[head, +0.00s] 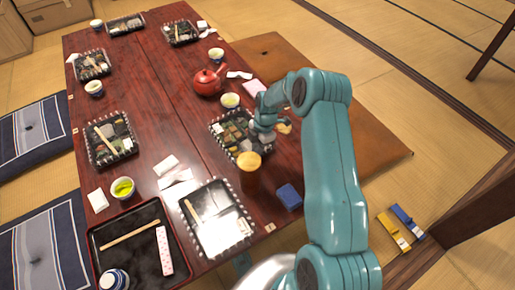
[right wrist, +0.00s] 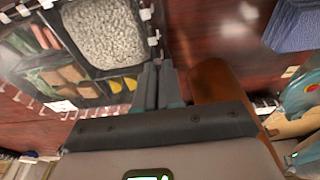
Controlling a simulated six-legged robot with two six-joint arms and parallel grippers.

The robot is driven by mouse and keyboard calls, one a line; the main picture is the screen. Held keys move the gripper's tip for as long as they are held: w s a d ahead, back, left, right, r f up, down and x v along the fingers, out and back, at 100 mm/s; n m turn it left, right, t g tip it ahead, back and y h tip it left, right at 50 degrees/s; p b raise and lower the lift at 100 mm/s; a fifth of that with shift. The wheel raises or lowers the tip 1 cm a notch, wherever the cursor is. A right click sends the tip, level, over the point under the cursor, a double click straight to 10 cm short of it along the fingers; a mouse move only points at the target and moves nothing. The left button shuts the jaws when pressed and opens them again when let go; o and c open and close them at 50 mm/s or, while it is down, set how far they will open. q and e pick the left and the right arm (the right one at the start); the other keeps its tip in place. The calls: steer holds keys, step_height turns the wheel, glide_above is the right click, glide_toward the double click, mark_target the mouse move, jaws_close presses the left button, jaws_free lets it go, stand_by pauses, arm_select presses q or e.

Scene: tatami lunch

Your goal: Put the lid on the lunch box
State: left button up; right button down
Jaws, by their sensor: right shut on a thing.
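The lunch box (head: 228,135) is a dark, divided box of food with a white-dashed rim, on the right side of the red table. In the right wrist view the lunch box (right wrist: 98,77) shows a white rice section, yellow slices and brown pieces. My right gripper (right wrist: 157,72) is shut at the rim beside the rice; in the head view it (head: 262,130) is at the box's right side. It seems to hold the edge of a clear lid, but the lid is hard to make out against the food. The fingertips' contact is partly hidden. My left gripper is not in view.
A blue case (head: 289,196), a yellowish-white cup (head: 230,101) and a red teapot (head: 208,82) are nearby. A glossy box (head: 215,225) lies nearer, left of the cup.

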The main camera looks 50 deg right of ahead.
stand_by(0.3)
steer(key=c, duration=0.6)
jaws_free()
steer(key=shift+c, duration=0.2)
step_height(320, 180, up, 8)
steer(key=p, duration=0.5)
